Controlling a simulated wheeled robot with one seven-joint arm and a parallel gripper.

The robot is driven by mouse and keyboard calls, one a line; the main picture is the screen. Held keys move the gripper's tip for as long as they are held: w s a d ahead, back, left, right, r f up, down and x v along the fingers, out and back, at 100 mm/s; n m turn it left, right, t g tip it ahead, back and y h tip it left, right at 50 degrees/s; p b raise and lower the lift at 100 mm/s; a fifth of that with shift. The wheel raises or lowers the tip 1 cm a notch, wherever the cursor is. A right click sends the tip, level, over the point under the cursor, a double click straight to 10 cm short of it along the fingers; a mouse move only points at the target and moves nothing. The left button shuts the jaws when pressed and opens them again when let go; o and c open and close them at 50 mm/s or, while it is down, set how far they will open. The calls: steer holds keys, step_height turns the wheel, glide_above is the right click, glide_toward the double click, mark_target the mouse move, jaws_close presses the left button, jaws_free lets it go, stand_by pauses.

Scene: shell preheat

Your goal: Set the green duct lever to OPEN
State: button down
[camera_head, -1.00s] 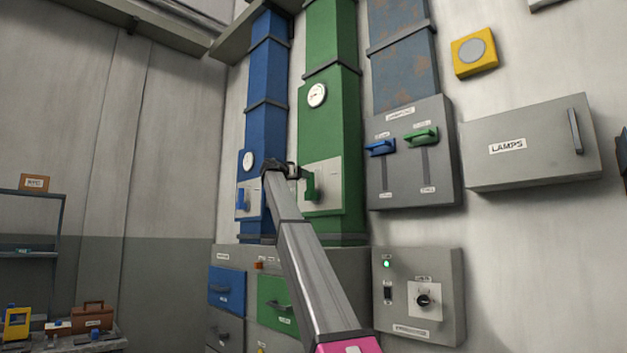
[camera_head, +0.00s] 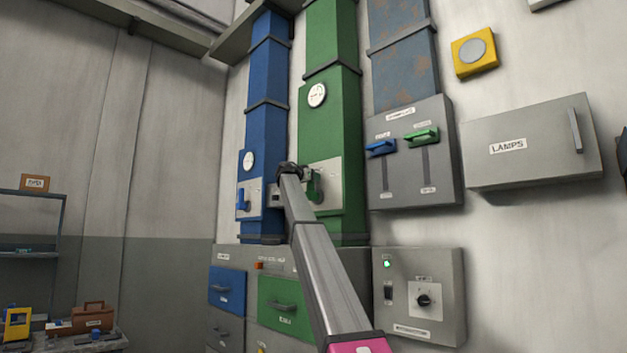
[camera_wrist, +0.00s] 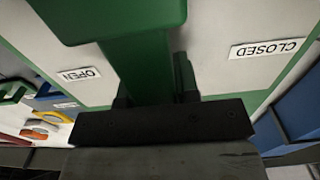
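The green duct lever (camera_head: 314,186) sits on a pale plate low on the green duct (camera_head: 330,120). In the wrist view the green lever (camera_wrist: 138,65) comes down from the top toward my gripper (camera_wrist: 155,92). Its lower part overlaps the dark fingers, and I cannot tell whether they press on it. The OPEN label (camera_wrist: 78,76) is left of the lever and the CLOSED label (camera_wrist: 267,48) is right of it, both upside down. In the head view my gripper (camera_head: 295,172) is at the lever's left side, partly hidden by my arm.
The blue duct with its own blue lever (camera_head: 242,200) stands close on the left. A grey box with blue and green handles (camera_head: 421,135) is on the right. Drawers (camera_head: 284,306) and a knob panel (camera_head: 418,295) lie below.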

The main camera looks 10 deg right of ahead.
mark_target(328, 182)
steer(key=shift+s+d, duration=0.1)
steer(key=shift+s+d+f+m, duration=0.1)
steer(key=shift+s+d+m, duration=0.2)
steer(key=shift+m, duration=0.3)
steer(key=shift+s+d+f+m, duration=0.15)
steer(key=shift+s+m, duration=0.25)
steer(key=shift+m, duration=0.2)
steer(key=shift+s+d+f+m, duration=0.15)
steer(key=shift+s+d+m, duration=0.2)
steer(key=shift+m, duration=0.25)
steer(key=shift+s+d+f+m, duration=0.1)
steer(key=shift+s+d+m, duration=0.1)
steer(key=shift+s+m, duration=0.3)
steer(key=shift+s+d+f+m, duration=0.25)
steer(key=shift+s+f+m, duration=0.05)
steer(key=shift+m, duration=0.45)
steer(key=shift+s+d+f+m, duration=0.25)
steer(key=shift+s+f+m, duration=0.05)
steer(key=shift+m, duration=0.5)
steer(key=shift+s+d+f+m, duration=0.25)
steer(key=shift+s+f+m, duration=0.05)
steer(key=shift+m, duration=0.45)
steer(key=c, duration=0.8)
jaws_free()
steer(key=shift+c, duration=0.2)
steer(key=shift+a, duration=0.1)
